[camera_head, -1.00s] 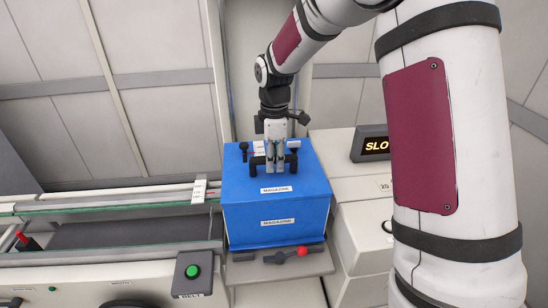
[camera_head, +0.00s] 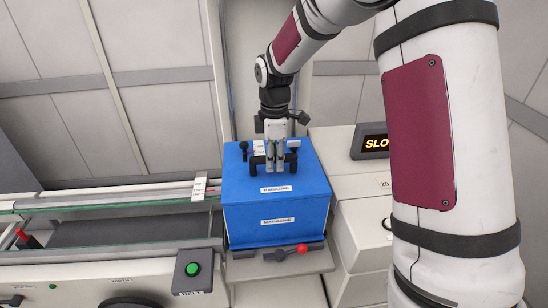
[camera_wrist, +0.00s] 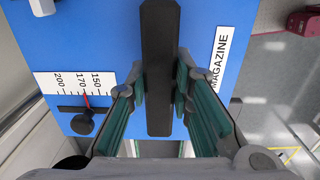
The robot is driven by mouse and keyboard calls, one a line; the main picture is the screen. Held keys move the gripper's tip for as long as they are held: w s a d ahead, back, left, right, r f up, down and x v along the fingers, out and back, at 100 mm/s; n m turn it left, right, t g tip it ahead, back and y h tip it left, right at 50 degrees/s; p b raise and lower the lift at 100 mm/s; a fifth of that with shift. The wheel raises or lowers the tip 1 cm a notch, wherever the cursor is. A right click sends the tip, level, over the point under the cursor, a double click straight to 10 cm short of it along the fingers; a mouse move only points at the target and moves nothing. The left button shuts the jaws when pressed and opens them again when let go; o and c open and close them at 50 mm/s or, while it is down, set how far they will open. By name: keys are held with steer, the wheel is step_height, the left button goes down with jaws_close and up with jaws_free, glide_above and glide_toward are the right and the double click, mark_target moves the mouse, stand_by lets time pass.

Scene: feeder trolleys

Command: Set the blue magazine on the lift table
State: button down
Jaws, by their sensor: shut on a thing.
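The blue magazine (camera_head: 277,217) is a box with white labels and a black handle on top. It sits upright over the grey lift table (camera_head: 282,265), whose front edge shows below it; I cannot tell whether its underside fully touches. My gripper (camera_head: 275,168) is above the magazine, shut on the handle. In the wrist view, the green-padded fingers of my gripper (camera_wrist: 162,98) lie on both sides of the black handle (camera_wrist: 159,65). The blue top of the magazine (camera_wrist: 105,45) carries a scale and a black knob there.
A lever with a red knob (camera_head: 302,248) is at the lift table's front. A green button box (camera_head: 193,271) stands to the left, by a glass-edged conveyor (camera_head: 120,205). A white cabinet with a lit display (camera_head: 374,143) is to the right.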

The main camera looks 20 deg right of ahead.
steer(key=shift+f, duration=0.15)
steer(key=c, duration=1.3)
jaws_free()
steer(key=shift+c, duration=0.2)
steer(key=shift+s+f, duration=0.1)
steer(key=shift+f, duration=0.1)
step_height(320, 180, up, 11)
steer(key=shift+r, duration=0.1)
steer(key=s+r+m+t, duration=0.2)
steer(key=s+r+m, duration=0.6)
steer(key=s, duration=0.5)
steer(key=s+m+t, duration=0.3)
steer(key=s+m, duration=0.4)
steer(key=s, duration=0.8)
steer(key=shift+s+f+m, duration=0.25)
steer(key=shift+m, duration=0.15)
